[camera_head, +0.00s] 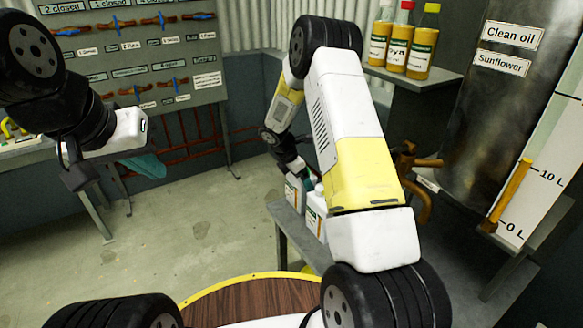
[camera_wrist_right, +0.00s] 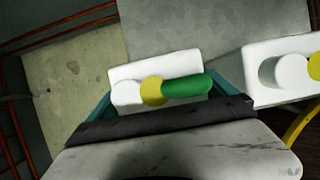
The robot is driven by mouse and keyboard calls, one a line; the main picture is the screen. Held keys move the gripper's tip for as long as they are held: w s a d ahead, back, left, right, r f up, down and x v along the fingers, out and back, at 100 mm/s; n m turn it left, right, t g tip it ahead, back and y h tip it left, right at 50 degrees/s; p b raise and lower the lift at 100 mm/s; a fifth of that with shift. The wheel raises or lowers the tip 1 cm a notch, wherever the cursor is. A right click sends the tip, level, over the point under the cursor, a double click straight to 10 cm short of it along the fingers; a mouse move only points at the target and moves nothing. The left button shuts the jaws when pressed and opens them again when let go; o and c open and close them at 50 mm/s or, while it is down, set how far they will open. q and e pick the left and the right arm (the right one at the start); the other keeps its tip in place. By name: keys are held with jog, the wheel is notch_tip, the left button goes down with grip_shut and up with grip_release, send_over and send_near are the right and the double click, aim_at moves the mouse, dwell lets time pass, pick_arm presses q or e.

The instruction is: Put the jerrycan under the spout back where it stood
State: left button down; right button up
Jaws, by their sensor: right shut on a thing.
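In the head view two white jerrycans stand close together at the left edge of a grey bench (camera_head: 291,228). My right gripper (camera_head: 303,172) reaches down to the farther jerrycan (camera_head: 292,191), partly hidden by my arm. In the right wrist view its teal fingers (camera_wrist_right: 160,98) are shut on this jerrycan (camera_wrist_right: 185,65), with white, yellow and green parts on top. The other jerrycan (camera_head: 314,218) is nearer; it shows at the right in the wrist view (camera_wrist_right: 262,92). A brass spout (camera_head: 415,203) comes off the oil tank. My left gripper (camera_head: 148,165) hangs over the floor, its opening unclear.
The tank labelled Clean oil (camera_head: 490,110) stands right of the bench, with a level gauge (camera_head: 520,185). Several bottles stand on a shelf (camera_head: 425,78) above. A valve board (camera_head: 130,60) is at the back left. A round wooden top (camera_head: 250,298) is in front. The floor between is clear.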

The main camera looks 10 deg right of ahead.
jog(key=o, duration=1.7)
jog(key=shift+f, duration=0.1)
jog(key=s+a+r+m+y, duration=0.1)
jog(key=s+a+r+m, duration=0.15)
jog(key=r, duration=0.75)
jog(key=s+a+r+m, duration=0.15)
jog(key=s+r, duration=0.25)
jog(key=r, duration=0.6)
jog(key=s+r+m+t+y, duration=0.1)
jog(key=s+r+m, duration=0.3)
jog(key=s, duration=0.5)
jog(key=s+r+m+t+y, duration=0.2)
jog(key=s+r+m, duration=0.3)
jog(key=s+m, duration=0.2)
jog(key=s+r+m+t+y, duration=0.1)
jog(key=s+r+m, duration=0.3)
jog(key=s, duration=0.6)
jog(key=shift+s+a+r+m+t+y, duration=0.35)
jog(key=shift+m+y, duration=0.35)
jog(key=shift+m, duration=0.5)
